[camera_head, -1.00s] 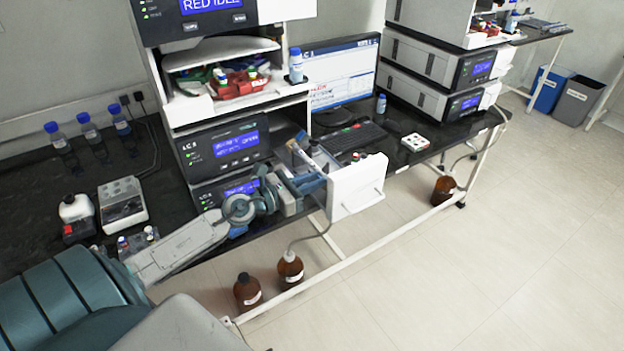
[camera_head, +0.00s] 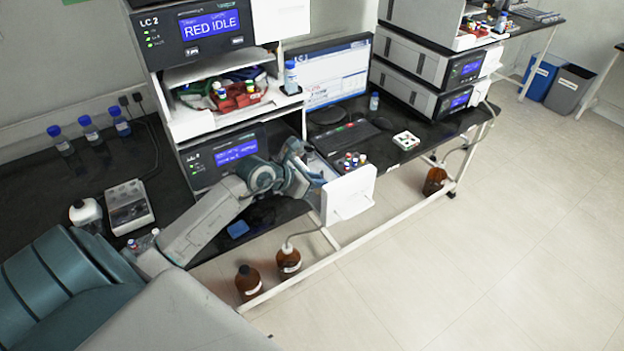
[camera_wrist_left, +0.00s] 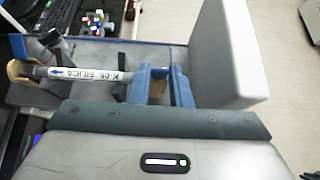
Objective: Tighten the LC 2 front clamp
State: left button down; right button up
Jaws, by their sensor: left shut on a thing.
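The LC 2 unit (camera_head: 222,150) has its drawer pulled out, with a white front panel (camera_head: 349,195). In the left wrist view a white column labelled "K-05 SILICA" (camera_wrist_left: 85,73) lies along the drawer, with a tan fitting (camera_wrist_left: 17,72) at its far left end. My left gripper (camera_head: 318,179) is in the drawer, just behind the front panel. Its blue fingers (camera_wrist_left: 162,86) are shut at the column's front end, on what seems to be the front clamp. The clamp itself is mostly hidden by the fingers. My right gripper is not in view.
Colored vials (camera_head: 353,160) stand beside the drawer, near the keyboard (camera_head: 345,136). Brown bottles (camera_head: 288,260) stand on the floor below the front panel. A red tray (camera_head: 238,97) with vials sits in the upper bay.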

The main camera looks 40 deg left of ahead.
pick_arm(q)
jog(key=w+g, duration=0.1)
jog(key=g+y, duration=0.1)
jog(key=shift+w+d+r+g, duration=0.3)
jog(key=shift+w+d+r, duration=0.05)
jog(key=shift+r, duration=0.05)
jog(key=g, duration=0.1)
jog(key=w+g+y, duration=0.1)
jog(key=shift+w+d+g+b, duration=0.15)
jog(key=shift+d+g+b, duration=0.15)
jog(key=shift+d, duration=0.05)
jog(key=shift+w+d+f+g+y+b, duration=0.2)
jog(key=shift+w+g+y, duration=0.25)
jog(key=shift+g, duration=0.55)
jog(key=shift+w+d+f+g+y+b, duration=0.15)
jog(key=shift+w+g+y, duration=0.25)
jog(key=shift+g, duration=0.6)
jog(key=shift+w, duration=0.1)
jog(key=c, duration=1.3)
grip_release()
